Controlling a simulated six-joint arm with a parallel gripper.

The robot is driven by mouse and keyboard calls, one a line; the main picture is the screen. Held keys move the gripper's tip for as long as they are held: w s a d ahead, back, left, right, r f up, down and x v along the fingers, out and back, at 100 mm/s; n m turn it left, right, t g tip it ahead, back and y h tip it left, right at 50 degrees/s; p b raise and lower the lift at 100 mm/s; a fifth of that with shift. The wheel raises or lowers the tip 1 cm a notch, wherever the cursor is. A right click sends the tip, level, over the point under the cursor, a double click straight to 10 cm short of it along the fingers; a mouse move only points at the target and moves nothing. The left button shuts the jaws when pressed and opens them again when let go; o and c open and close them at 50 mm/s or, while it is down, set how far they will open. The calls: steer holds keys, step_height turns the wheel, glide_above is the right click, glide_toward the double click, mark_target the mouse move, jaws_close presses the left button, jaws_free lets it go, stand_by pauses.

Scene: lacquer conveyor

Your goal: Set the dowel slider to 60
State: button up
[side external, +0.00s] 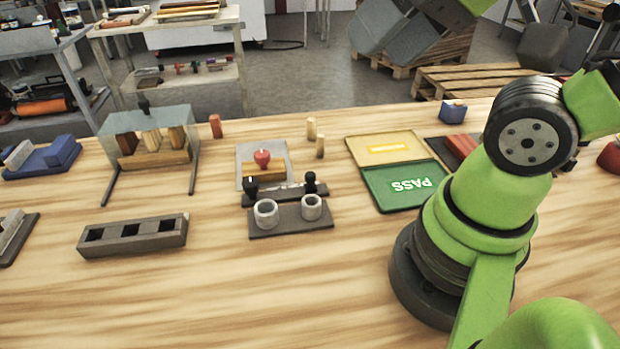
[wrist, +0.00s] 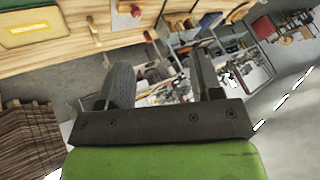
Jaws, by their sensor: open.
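A dark rail (side external: 285,194) with black knobs lies on the wooden bench in the side external view. It appears to be the dowel slider, but its markings are too small to read, so I cannot tell its setting. One black knob (side external: 250,186) stands near its left end and another (side external: 310,182) near its right. My gripper (wrist: 162,85) shows in the wrist view with its two grey fingers apart and nothing between them. It is well away from the rail, facing past the bench edge toward the floor and shelves.
A dark plate with two grey cups (side external: 266,213) stands in front of the rail, and a panel with a red knob (side external: 262,158) behind it. A slotted block (side external: 134,236) and a wooden-block rack (side external: 150,122) stand left. A green PASS mat (side external: 405,185) lies right.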

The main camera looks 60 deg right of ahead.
steer(key=shift+w, duration=0.1)
steer(key=shift+c, duration=1)
steer(key=n+g+h, duration=0.2)
steer(key=n+g, duration=0.1)
steer(key=g, duration=0.4)
glide_above(310, 174)
step_height(310, 174, down, 18)
step_height(310, 174, down, 10)
steer(key=shift+r, duration=0.25)
jaws_close()
